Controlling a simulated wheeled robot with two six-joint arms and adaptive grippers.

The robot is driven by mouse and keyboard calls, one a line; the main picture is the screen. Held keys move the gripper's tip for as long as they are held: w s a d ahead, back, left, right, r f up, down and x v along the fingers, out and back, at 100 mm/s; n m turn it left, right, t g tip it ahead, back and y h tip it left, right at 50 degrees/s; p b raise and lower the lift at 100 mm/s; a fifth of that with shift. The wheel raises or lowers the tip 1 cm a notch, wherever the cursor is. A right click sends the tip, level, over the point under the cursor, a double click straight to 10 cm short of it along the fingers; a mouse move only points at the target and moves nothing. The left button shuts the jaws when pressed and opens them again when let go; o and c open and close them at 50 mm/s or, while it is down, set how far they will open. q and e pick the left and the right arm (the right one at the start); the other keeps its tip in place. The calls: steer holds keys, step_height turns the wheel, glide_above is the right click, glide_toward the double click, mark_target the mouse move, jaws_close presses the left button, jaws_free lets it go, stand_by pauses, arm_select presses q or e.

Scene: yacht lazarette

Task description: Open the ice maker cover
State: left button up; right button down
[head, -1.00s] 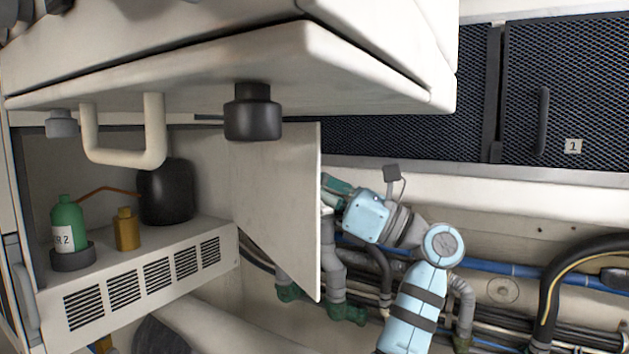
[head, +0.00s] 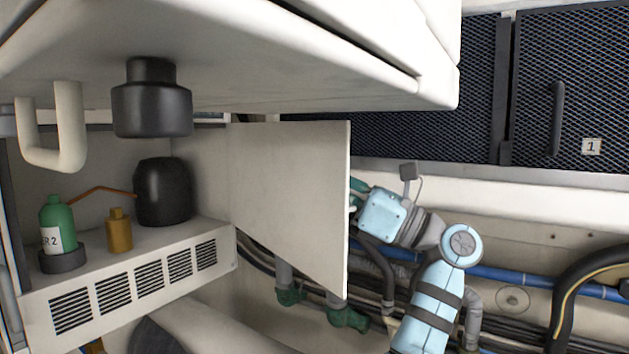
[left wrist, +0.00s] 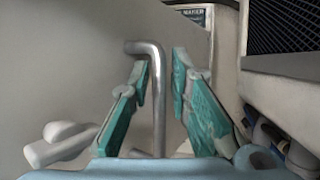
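The ice maker cover (head: 290,190) is a flat off-white panel, standing swung out from the right side of an open compartment. My left gripper (head: 357,198) is beyond its free edge, partly hidden behind it. In the left wrist view the cover's outer face (left wrist: 75,90) carries a bent metal handle (left wrist: 158,100). The fingers of the left gripper (left wrist: 161,62) stand on either side of the handle, with a gap on the right; contact on the left is unclear. A label partly reading "MAKER" (left wrist: 195,14) is at the top. My right gripper is not in view.
The compartment holds a green bottle (head: 57,225), an amber bottle (head: 119,230) and a black canister (head: 163,192) above a vented ledge (head: 135,290). A pale overhang (head: 250,60) with a black knob (head: 151,100) hangs above. Hoses and pipes (head: 590,275) run low right, below mesh doors (head: 570,90).

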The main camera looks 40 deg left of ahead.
arm_select(q)
steer(key=v, duration=1.2)
steer(key=shift+f, duration=0.15)
